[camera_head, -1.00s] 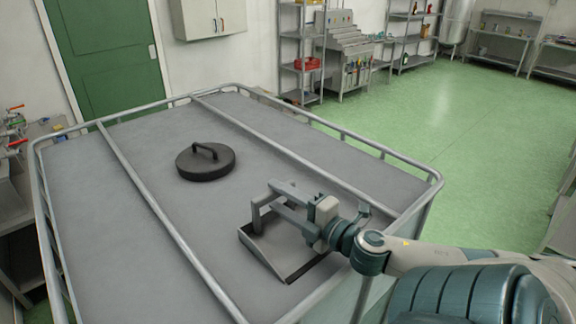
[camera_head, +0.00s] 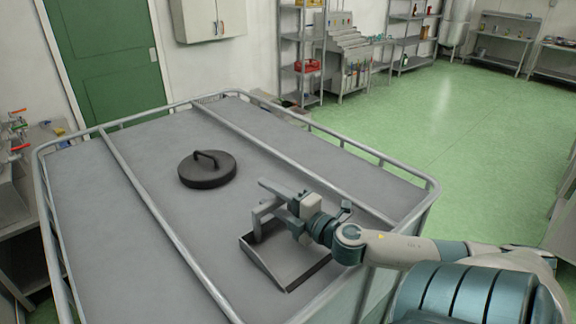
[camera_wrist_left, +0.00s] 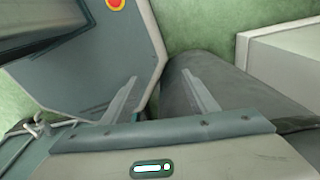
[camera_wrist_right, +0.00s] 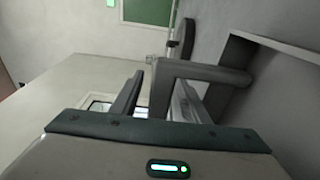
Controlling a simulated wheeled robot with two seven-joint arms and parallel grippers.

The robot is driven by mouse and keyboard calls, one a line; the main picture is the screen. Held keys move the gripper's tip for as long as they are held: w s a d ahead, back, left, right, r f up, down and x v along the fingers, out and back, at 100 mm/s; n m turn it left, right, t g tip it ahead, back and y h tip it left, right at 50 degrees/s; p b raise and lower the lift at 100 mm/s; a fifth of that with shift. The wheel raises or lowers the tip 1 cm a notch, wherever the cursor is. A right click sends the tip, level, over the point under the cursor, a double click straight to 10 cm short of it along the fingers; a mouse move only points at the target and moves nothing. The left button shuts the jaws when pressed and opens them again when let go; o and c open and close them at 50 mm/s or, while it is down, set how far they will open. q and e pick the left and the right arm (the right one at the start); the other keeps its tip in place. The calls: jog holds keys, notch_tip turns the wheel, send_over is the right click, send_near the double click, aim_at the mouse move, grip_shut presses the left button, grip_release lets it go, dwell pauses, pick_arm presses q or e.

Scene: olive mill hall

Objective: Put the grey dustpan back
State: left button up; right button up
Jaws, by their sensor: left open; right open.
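The grey dustpan (camera_head: 296,270) lies on the grey top of the railed tank, near its front right, its raised handle at its far left side. My right gripper (camera_head: 270,194) is open at this handle and partly hides it. My left gripper (camera_wrist_left: 160,95) is open and empty in the left wrist view, outside the head view.
A dark round lid (camera_head: 207,170) with a handle sits mid-tank. Metal rails (camera_head: 180,240) cross the tank top and a raised rail rims it. Shelves (camera_head: 302,50) stand behind. The tank top left of the dustpan is clear. Open green floor (camera_head: 430,110) lies right.

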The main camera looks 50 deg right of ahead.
jog(key=shift+c, duration=0.5)
grip_shut()
dwell(1.1)
